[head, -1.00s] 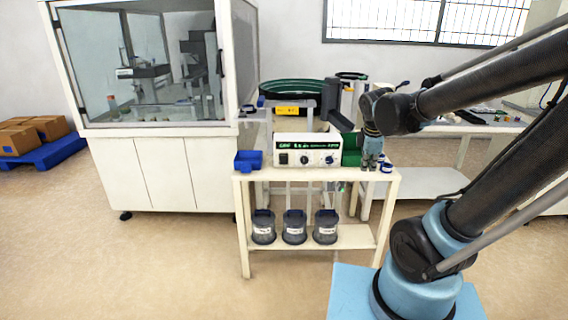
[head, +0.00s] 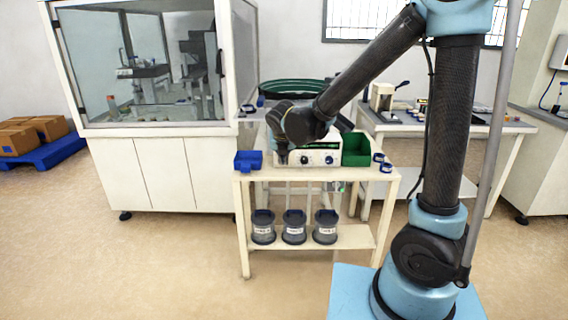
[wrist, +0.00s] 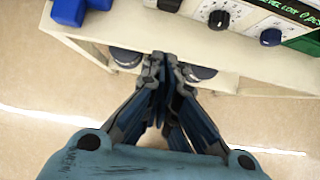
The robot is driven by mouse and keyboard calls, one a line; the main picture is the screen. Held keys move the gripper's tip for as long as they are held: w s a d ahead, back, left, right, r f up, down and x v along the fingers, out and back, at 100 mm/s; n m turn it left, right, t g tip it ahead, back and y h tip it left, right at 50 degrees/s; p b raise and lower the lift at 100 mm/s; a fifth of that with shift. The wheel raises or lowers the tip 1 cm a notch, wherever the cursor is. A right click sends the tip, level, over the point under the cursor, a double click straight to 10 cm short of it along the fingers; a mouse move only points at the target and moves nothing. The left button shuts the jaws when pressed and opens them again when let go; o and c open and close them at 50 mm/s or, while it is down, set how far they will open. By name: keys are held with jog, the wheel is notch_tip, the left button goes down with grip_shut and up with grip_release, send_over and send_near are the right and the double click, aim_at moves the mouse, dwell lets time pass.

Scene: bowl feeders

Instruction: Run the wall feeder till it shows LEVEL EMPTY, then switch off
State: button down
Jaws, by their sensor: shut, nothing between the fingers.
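The white controller box (head: 325,158) stands on the cream bench, with two dark knobs on its front. In the wrist view, its left knob (wrist: 219,19) and right knob (wrist: 271,37) show near the top. A dark switch (wrist: 169,4) is cut by the top edge. Green display text (wrist: 287,10) is slanted and partly cut; it seems to include "LOW". My gripper (head: 283,158) is in front of the box's left part, covering it in the head view. In the wrist view, my gripper (wrist: 160,62) is shut and empty, apart from the panel. A green-rimmed bowl feeder (head: 292,88) stands behind.
A blue bin (head: 248,161) sits left of the box, and a green bin (head: 355,149) right. Small blue-and-white items (head: 382,162) lie at the bench's right. Several lidded containers, one here (head: 294,230), stand on the lower shelf. A glazed cabinet (head: 150,165) is at left.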

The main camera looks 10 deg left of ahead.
dwell(0.3)
jog(key=w+f, duration=0.2)
jog(key=w+a+f, duration=0.1)
jog(key=w+f, duration=0.1)
jog(key=w, duration=0.1)
jog(key=w+a+f, duration=0.1)
jog(key=w+f, duration=0.2)
jog(key=shift+w, duration=0.15)
jog(key=shift+w+r, duration=0.15)
jog(key=shift+w, duration=0.35)
jog(key=shift+a, duration=0.15)
